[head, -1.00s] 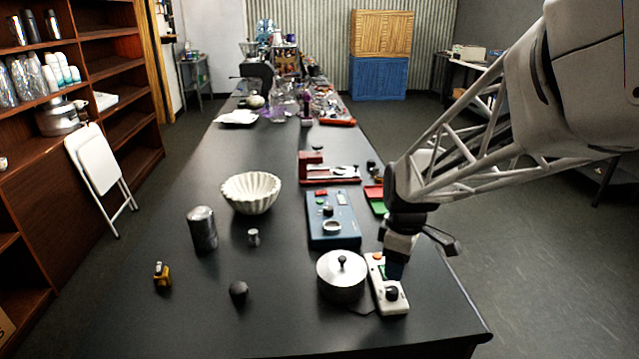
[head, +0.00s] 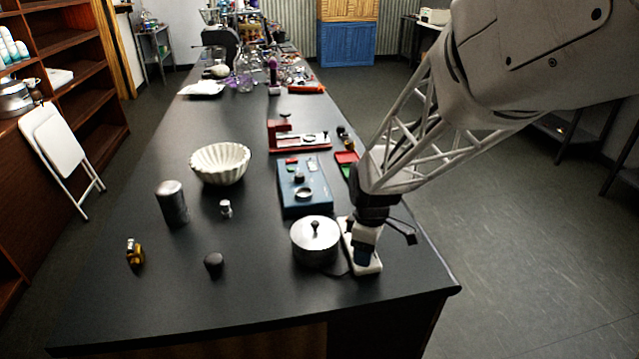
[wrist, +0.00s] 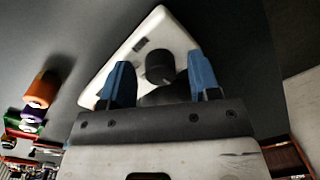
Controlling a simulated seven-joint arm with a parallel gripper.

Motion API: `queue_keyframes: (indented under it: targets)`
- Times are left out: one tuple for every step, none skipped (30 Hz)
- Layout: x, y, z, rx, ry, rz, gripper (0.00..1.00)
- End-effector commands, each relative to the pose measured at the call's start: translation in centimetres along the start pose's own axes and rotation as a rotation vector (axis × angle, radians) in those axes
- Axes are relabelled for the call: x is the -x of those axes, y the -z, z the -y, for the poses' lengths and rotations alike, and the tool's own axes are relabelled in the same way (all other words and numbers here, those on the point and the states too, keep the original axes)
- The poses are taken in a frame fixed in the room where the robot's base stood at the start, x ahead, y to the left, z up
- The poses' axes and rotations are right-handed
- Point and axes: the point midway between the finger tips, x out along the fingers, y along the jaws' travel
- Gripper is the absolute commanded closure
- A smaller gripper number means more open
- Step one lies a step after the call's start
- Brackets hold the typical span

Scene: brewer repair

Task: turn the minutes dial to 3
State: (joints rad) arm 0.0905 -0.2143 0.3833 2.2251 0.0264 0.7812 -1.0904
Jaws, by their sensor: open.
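The white timer panel (head: 369,269) lies on the black table near its front right, beside the lidded metal pot. In the wrist view the panel (wrist: 133,48) is tilted, with a round black dial (wrist: 159,66) on it. My gripper (head: 361,254) is over the near part of the panel, pointing down. In the wrist view my gripper (wrist: 159,82) is open, with one blue finger on each side of the dial. I cannot tell whether the fingers touch it. The dial's marks are not readable, and in the head view my gripper hides it.
The metal pot (head: 315,243) stands close left of the panel. A blue box (head: 305,187) with knobs is behind it. A white fluted bowl (head: 220,163), a dark cylinder (head: 172,203) and small parts stand farther left. The table's right edge is close to the panel.

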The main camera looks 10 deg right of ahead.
Motion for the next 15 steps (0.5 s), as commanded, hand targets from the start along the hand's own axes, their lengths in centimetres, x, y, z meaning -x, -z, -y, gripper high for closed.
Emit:
queue_keyframes:
  targets:
    - [-0.01, 0.00, 0.00, 0.000, 0.000, 0.000, 0.43]
    - [-0.01, 0.00, 0.00, 0.000, 0.000, 0.000, 0.43]
    - [-0.01, 0.00, 0.00, 0.000, 0.000, 0.000, 0.43]
    - [-0.01, 0.00, 0.00, 0.000, 0.000, 0.000, 0.43]
    - [-0.01, 0.00, 0.01, 0.000, 0.000, 0.000, 0.43]
    - [-0.01, 0.00, 0.01, 0.000, 0.000, 0.000, 0.43]
    - [0.00, 0.00, 0.01, 0.000, 0.000, 0.000, 0.48]
    - [0.00, 0.00, 0.00, 0.000, 0.000, 0.000, 0.53]
    - [0.00, -0.01, 0.01, 0.000, 0.000, 0.000, 0.59]
    - [0.00, -0.01, 0.01, 0.000, 0.000, 0.000, 0.63]
    - [0.00, -0.01, 0.01, 0.000, 0.000, 0.000, 0.68]
    - [0.00, -0.01, 0.01, 0.000, 0.000, 0.000, 0.74]
    - [0.00, -0.01, 0.01, 0.000, 0.000, 0.000, 0.79]
    - [0.00, -0.01, 0.01, 0.000, 0.000, 0.000, 0.83]
    - [0.00, -0.01, 0.01, 0.000, 0.000, 0.000, 0.89]
